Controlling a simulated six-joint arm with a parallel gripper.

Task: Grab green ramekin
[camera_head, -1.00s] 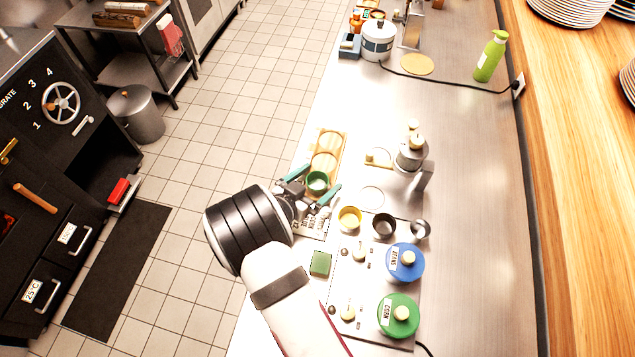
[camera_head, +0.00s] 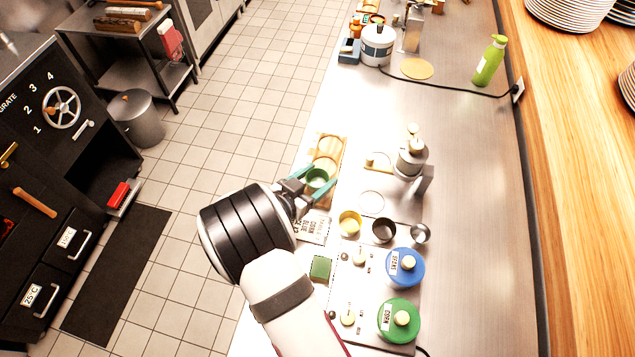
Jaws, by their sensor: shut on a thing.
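The green ramekin (camera_head: 317,178) is a small round cup near the left edge of the steel counter. My gripper (camera_head: 316,179) has its two teal fingers on either side of it and is shut on it. The ramekin is at the near end of a wooden board (camera_head: 341,150) with round recesses. I cannot tell whether it rests on the board or is held just above it.
A yellow cup (camera_head: 349,222), a dark cup (camera_head: 384,229) and a steel cup (camera_head: 420,233) stand to the right and nearer. Blue (camera_head: 405,267) and green (camera_head: 398,320) lidded pots stand closer. A metal press (camera_head: 411,160) stands right of the board. The counter's far middle is clear.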

